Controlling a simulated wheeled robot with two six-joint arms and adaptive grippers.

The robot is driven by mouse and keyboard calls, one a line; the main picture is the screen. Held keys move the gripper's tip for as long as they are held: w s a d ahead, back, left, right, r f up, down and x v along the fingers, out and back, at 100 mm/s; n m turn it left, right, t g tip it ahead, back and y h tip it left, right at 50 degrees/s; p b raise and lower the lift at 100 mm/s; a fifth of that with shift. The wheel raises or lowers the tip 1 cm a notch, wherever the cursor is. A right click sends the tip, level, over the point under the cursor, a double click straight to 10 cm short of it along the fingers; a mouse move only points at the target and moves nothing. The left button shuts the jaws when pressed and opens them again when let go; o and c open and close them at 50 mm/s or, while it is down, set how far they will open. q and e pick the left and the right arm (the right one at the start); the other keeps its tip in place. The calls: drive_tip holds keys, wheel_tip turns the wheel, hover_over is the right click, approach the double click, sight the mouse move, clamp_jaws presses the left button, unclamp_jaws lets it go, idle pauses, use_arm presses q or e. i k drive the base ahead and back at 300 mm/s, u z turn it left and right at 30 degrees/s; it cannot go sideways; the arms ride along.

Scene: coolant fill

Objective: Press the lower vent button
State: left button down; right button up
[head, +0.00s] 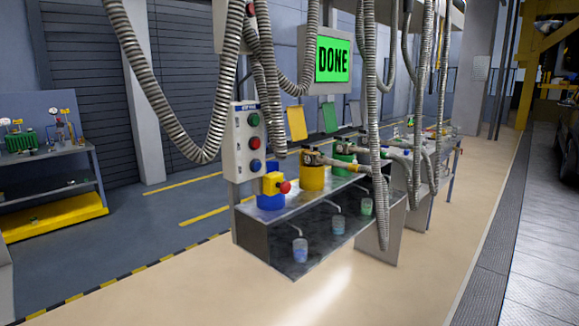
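A grey button panel (239,160) stands upright at the left end of the bench. A green screen (333,60) above the bench reads "DONE". Neither of my grippers shows in the head view.
The bench (262,219) holds a yellow box with a red knob (284,187) and several coloured containers. Cups, including a blue one (300,250), stand on the lower shelf. Metal hoses (148,82) hang in front. The beige floor (190,285) before the bench is clear.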

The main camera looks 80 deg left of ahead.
sight(257, 165)
drive_tip(key=u, duration=0.65)
drive_tip(key=i, duration=1.05)
drive_tip(key=u, duration=1.5)
drive_tip(key=i, duration=0.35)
drive_tip(key=u, duration=0.3)
